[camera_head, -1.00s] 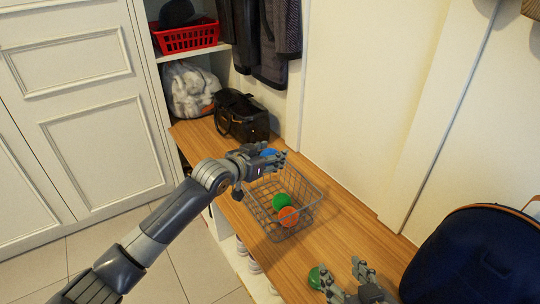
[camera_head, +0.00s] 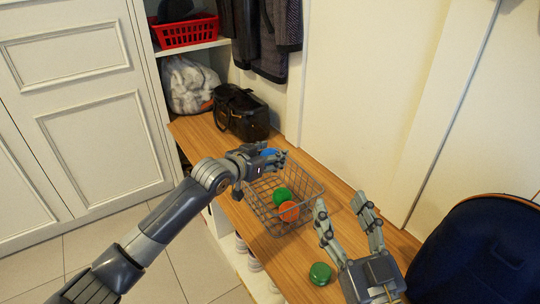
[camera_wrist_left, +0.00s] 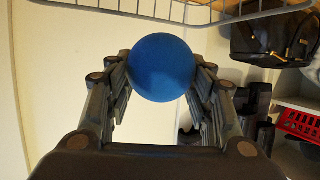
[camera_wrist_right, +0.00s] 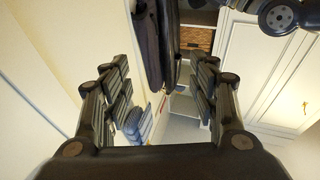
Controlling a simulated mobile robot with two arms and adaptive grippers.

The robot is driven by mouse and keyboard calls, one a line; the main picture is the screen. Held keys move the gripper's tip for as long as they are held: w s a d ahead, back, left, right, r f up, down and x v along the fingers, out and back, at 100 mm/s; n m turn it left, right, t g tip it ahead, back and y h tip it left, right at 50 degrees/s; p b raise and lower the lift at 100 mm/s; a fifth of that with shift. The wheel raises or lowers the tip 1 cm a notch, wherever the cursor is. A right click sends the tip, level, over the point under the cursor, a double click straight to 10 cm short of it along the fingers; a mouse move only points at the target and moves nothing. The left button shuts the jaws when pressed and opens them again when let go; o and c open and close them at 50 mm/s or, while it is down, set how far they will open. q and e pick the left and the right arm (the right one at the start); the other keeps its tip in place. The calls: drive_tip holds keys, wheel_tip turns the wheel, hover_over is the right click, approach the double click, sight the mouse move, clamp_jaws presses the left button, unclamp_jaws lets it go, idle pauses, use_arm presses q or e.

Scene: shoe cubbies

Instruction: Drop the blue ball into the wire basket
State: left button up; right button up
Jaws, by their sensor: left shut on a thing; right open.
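The blue ball (camera_wrist_left: 162,68) is held between the fingers of my left gripper (camera_wrist_left: 160,85), which is shut on it. In the head view the left gripper (camera_head: 278,160) is at the far end of the wire basket (camera_head: 262,212), with only a bit of the blue ball (camera_head: 269,152) showing. The basket stands on the wooden bench and holds a green ball (camera_head: 282,195) and an orange ball (camera_head: 289,211). A strip of the basket (camera_wrist_left: 170,14) crosses the top of the left wrist view. My right gripper (camera_head: 345,205) is open and empty, to the right of the basket.
A green round object (camera_head: 320,273) lies on the bench (camera_head: 275,262) left of my right gripper. A black bag (camera_head: 242,113) stands behind the basket. A dark blue backpack (camera_head: 475,250) is at the right. A red basket (camera_head: 186,33) sits on a shelf.

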use_arm(q)
drive_tip(key=shift+f+b, duration=0.35)
drive_tip(key=shift+f, duration=0.15)
use_arm(e)
drive_tip(key=shift+s+r+t+y, duration=0.2)
drive_tip(key=shift+s+r+t, duration=0.25)
drive_tip(key=shift+r, duration=0.4)
drive_tip(key=shift+s+r+t+y, duration=0.25)
drive_tip(key=shift+r+t, duration=0.3)
drive_tip(key=shift+r, duration=0.3)
drive_tip(key=shift+s+r+t+y, duration=0.15)
drive_tip(key=shift+s+r+t, duration=0.3)
drive_tip(key=shift+r, duration=0.4)
drive_tip(key=shift+w, duration=0.1)
use_arm(q)
drive_tip(key=o, duration=1.1)
use_arm(e)
drive_tip(key=shift+a, duration=0.1)
use_arm(q)
drive_tip(key=shift+s, duration=0.1)
drive_tip(key=v, duration=1.2)
use_arm(e)
drive_tip(key=shift+f, duration=0.1)
